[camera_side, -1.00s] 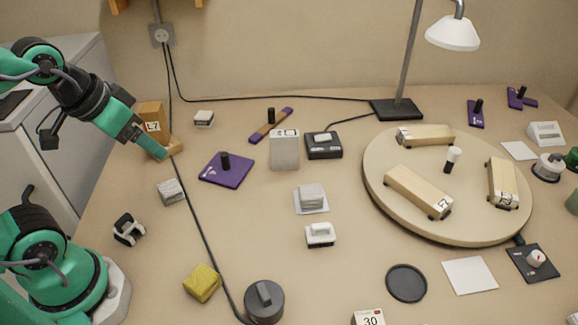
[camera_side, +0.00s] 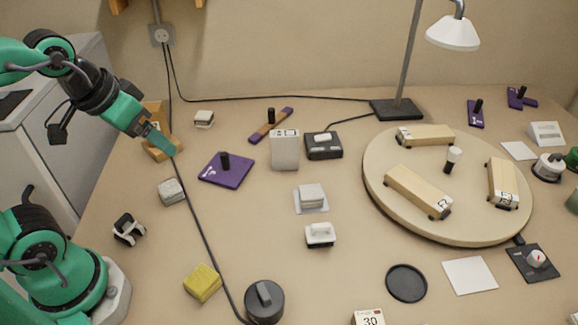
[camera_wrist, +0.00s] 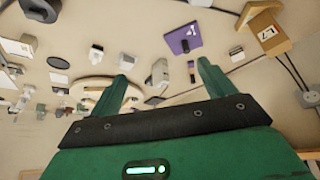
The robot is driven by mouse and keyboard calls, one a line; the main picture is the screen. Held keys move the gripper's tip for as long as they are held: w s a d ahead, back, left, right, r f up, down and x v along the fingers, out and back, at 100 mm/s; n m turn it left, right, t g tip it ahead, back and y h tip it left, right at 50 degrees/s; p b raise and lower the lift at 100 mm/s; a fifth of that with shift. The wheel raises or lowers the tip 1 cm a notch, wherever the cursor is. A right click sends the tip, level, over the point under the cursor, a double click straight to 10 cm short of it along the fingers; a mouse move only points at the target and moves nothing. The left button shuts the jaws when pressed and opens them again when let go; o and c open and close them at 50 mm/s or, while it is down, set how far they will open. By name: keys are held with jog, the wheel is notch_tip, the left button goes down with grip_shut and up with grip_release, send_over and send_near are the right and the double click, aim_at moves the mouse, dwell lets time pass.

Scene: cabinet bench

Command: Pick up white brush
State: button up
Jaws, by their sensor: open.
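A small white block with a raised handle, which looks like the white brush (camera_side: 320,235), lies on the bench near the middle of the side view. It sits just below a grey pad on a white square. My gripper (camera_side: 168,149) is far to its upper left, in the air in front of the wooden L7 block. In the wrist view my gripper (camera_wrist: 160,84) is open, with nothing between its fingers. Several small pale objects show beyond the fingers there, and I cannot tell which one is the brush.
A purple plate (camera_side: 238,178) with a black peg and a grey box (camera_side: 284,151) stand between my gripper and the brush. A round turntable (camera_side: 455,232) with wooden blocks is at the right. A yellow sponge (camera_side: 203,283) and a black knob (camera_side: 264,301) lie in front.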

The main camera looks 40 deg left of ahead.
jog(key=w+d+n+g, duration=0.2)
jog(key=w+d, duration=0.3)
jog(key=w, duration=0.3)
jog(key=n+g, duration=0.3)
jog(key=n, duration=0.4)
send_over(321, 225)
notch_tip(321, 225, down, 16)
jog(key=shift+f, duration=0.25)
jog(key=shift+d+f, duration=0.2)
jog(key=shift+a+f, duration=0.15)
jog(key=shift+f, duration=3.75)
jog(key=c, duration=1.1)
jog(key=shift+o, duration=0.2)
